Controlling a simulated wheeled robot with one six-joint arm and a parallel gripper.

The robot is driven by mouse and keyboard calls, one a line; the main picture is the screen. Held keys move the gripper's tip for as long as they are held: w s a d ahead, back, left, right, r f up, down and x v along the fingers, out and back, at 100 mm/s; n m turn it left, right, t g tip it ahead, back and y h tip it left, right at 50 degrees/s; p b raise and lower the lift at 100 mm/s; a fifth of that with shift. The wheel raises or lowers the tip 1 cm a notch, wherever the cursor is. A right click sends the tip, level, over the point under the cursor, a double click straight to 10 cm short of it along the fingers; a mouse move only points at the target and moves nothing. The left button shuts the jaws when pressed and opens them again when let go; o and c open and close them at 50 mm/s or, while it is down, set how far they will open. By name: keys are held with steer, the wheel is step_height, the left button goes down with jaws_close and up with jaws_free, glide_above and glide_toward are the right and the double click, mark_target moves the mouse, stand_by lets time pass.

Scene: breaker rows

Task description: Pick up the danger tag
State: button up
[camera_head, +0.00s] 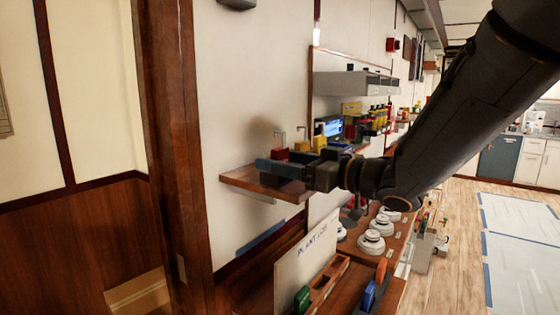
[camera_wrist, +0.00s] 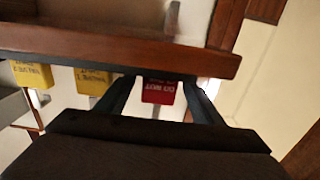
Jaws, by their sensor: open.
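A red block with pale lettering that seems to read "DO NOT" (camera_wrist: 160,92) is the likeliest danger tag. It appears upside down in the wrist view, between the two fingers of my gripper (camera_wrist: 157,95). Gaps show on both sides of it. In the head view a red piece (camera_head: 280,154) with a thin metal loop above it shows on the wooden shelf (camera_head: 245,184), just behind my gripper (camera_head: 276,167). My gripper is open over this shelf, with its fingers pointing left. The fingers hide the lower part of the red piece.
Yellow lettered blocks (camera_wrist: 93,82) sit beside the red one; yellow pieces (camera_head: 302,146) also show in the head view. A grey wall shelf (camera_head: 350,84) hangs behind. Below is a bench with white round devices (camera_head: 371,243) and a board (camera_head: 305,262). A wooden post (camera_head: 175,140) stands left.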

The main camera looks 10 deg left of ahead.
steer(key=c, duration=1.1)
steer(key=shift+c, duration=0.3)
steer(key=shift+r, duration=0.1)
